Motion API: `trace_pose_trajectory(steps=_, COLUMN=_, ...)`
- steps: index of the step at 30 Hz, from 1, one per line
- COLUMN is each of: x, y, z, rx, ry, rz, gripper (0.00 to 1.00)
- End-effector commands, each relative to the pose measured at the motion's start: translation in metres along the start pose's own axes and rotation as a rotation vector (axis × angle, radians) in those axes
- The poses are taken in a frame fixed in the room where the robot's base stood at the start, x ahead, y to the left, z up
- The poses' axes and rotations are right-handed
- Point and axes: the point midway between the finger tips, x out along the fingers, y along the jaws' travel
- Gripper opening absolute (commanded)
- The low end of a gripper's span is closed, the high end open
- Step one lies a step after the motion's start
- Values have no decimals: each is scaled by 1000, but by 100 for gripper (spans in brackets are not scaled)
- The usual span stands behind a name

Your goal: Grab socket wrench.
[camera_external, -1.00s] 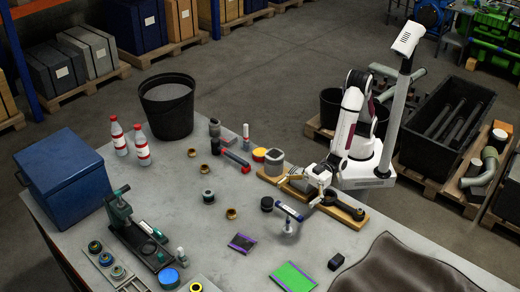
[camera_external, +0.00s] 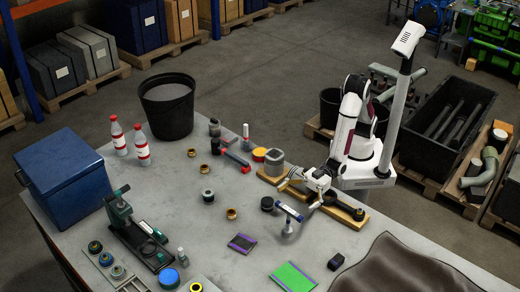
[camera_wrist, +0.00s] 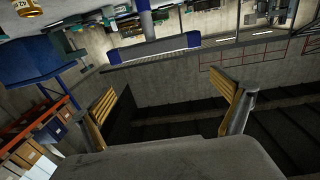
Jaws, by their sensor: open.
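A T-shaped tool with a pale bar and blue ends (camera_external: 290,211) stands upright on the grey table in the external view. It may be the socket wrench, but I cannot tell for sure. In the wrist view its bar (camera_wrist: 150,48) lies across the picture beyond my fingertips, with its stem running toward the top edge. My gripper (camera_external: 298,194) is open and empty, just behind and to the right of the tool, low over the table. In the wrist view my gripper (camera_wrist: 172,95) shows two spread fingers with yellow pads, apart from the bar.
A wooden board (camera_external: 268,179) with dark parts lies under and beside my gripper. A black round part (camera_external: 267,204) stands left of the tool. A purple-edged pad (camera_external: 242,243) and a green pad (camera_external: 293,277) lie in front. A red-ended hammer (camera_external: 237,160) lies further back.

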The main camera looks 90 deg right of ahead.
Motion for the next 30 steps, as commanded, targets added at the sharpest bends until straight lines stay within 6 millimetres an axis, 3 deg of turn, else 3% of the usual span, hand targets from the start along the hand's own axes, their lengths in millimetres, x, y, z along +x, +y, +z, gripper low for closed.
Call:
trace_pose_trajectory(steps=8, x=0, y=0, z=10, rx=-1, ry=-3, rz=0, gripper=100)
trace_pose_trajectory(steps=21, x=0, y=0, z=49, rx=-1, ry=-3, rz=0, gripper=100)
trace_pose_trajectory(steps=30, x=26, y=0, z=47, rx=0, ry=1, rz=1, gripper=100)
